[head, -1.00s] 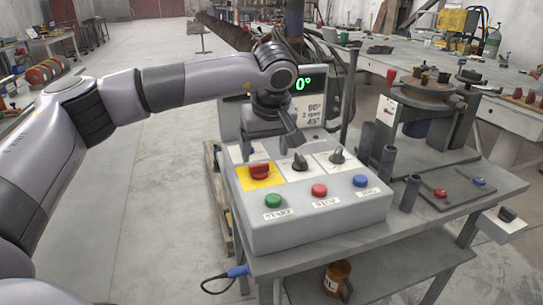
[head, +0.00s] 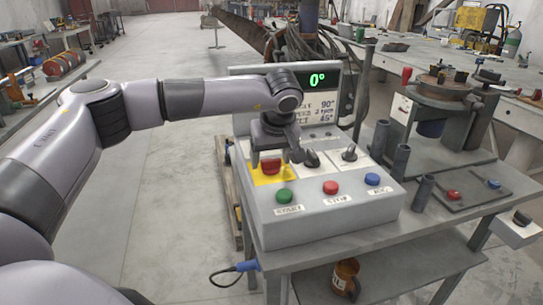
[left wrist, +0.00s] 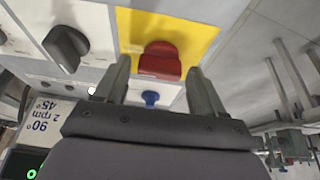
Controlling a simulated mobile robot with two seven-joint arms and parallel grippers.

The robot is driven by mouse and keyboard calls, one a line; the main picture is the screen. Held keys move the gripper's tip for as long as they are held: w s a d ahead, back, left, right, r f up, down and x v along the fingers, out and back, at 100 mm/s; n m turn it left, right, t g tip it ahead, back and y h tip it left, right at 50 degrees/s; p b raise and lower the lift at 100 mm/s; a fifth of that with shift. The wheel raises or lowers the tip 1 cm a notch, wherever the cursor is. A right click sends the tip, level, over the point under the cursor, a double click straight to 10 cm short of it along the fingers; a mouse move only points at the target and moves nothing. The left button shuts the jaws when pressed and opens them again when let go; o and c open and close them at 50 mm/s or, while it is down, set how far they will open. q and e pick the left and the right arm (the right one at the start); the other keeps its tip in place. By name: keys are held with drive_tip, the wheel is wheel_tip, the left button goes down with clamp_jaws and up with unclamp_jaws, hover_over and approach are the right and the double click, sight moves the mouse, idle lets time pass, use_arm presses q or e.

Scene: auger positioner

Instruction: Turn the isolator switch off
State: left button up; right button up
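The isolator switch is a red knob (head: 271,168) on a yellow plate (head: 262,178) at the left of the grey control box (head: 320,222). My left gripper (head: 275,161) is open just above the box, with its fingers to the two sides of the red knob. In the left wrist view the red knob (left wrist: 160,60) shows beyond and between the two spread fingertips (left wrist: 163,82), with gaps on both sides. Whether the fingers reach down around the knob is hard to tell. My right gripper is not in view.
Two black selector knobs (head: 311,158) (head: 349,153) stand to the right of the switch. A green (head: 284,196), a red (head: 330,187) and a blue button (head: 372,179) line the front. A display (head: 318,79) reading 0° stands behind.

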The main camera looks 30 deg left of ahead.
use_arm(q)
drive_tip(key=c, duration=0.7)
drive_tip(key=shift+c, duration=0.2)
